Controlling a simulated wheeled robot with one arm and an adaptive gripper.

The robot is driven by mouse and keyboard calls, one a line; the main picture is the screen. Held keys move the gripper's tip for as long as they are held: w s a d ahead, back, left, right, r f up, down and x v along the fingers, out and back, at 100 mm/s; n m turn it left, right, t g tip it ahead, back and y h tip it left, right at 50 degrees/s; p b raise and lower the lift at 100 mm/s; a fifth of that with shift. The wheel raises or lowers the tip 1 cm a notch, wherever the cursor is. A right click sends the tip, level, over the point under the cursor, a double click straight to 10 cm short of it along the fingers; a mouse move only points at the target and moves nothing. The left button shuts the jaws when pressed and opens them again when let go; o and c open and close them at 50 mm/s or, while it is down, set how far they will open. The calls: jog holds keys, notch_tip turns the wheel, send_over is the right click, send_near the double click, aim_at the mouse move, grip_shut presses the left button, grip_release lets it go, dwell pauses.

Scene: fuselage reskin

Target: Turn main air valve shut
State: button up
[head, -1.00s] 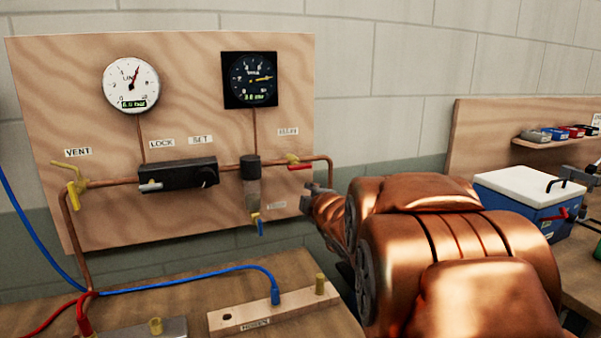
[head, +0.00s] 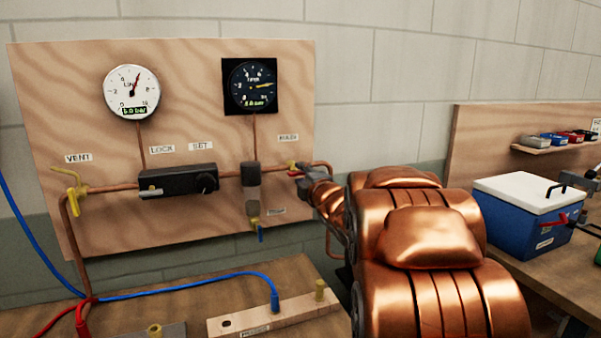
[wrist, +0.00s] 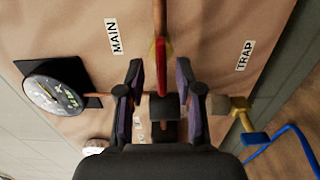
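The main air valve (head: 291,165) is a brass valve with a red lever on the copper pipe, right of the regulator block and under the MAIN label (head: 288,138). In the wrist view its red lever (wrist: 161,62) points along the camera's up-down direction, just between my fingertips. My gripper (wrist: 160,72) is open, with one dark finger on each side of the lever; I cannot tell whether either touches it. In the head view my gripper (head: 306,178) is at the valve and hides most of the lever.
A white dial gauge (head: 131,92) and a black dial gauge (head: 250,86) sit on the wooden panel (head: 200,65). The yellow vent valve (head: 75,190) is at left. The trap with its blue-handled drain (head: 257,225) hangs close to my gripper. A blue cooler (head: 535,215) stands at right.

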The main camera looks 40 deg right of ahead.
jog(key=shift+x, duration=1.1)
jog(key=shift+c, duration=0.3)
grip_shut()
